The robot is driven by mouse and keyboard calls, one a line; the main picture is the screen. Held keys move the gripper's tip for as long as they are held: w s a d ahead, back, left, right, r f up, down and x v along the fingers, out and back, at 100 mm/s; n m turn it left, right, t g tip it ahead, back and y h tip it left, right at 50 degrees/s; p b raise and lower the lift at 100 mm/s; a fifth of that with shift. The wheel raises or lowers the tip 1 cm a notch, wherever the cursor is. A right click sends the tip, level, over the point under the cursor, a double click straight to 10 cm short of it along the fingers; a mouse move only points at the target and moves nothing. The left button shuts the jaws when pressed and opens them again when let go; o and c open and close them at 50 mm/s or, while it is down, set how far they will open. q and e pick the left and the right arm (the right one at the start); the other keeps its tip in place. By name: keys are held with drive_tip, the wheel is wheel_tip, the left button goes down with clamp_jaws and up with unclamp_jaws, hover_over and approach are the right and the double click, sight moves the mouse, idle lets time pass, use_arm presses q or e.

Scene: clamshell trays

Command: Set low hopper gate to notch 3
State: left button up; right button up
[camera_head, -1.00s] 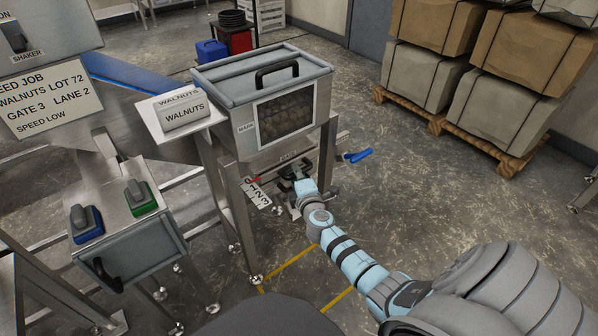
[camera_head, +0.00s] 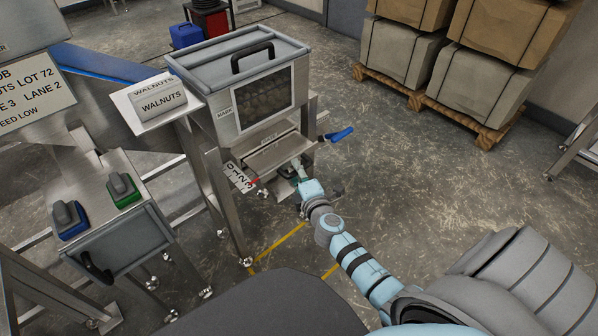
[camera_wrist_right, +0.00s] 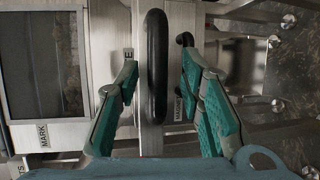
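The hopper (camera_head: 240,76) stands in the middle of the head view with walnuts behind its window. A light gate plate (camera_head: 268,154) sticks out below it. The number scale (camera_head: 238,177) is beside the plate, with a red pointer (camera_head: 254,182) close to the 3; its exact alignment is too small to tell. My right gripper (camera_head: 297,171) is at the front of the gate. In the right wrist view, a black bar handle (camera_wrist_right: 156,90) stands between the teal fingers of my right gripper (camera_wrist_right: 160,62), which are open with gaps on both sides. My left gripper is out of view.
A blue lever (camera_head: 340,134) projects from the hopper's right side. A walnuts sign (camera_head: 162,103) sits on a shelf at left. The control box (camera_head: 120,230) with blue and green switches is at lower left. Floor to the right is open, up to stacked boxes (camera_head: 440,60).

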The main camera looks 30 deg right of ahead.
drive_tip(key=v, duration=1.2)
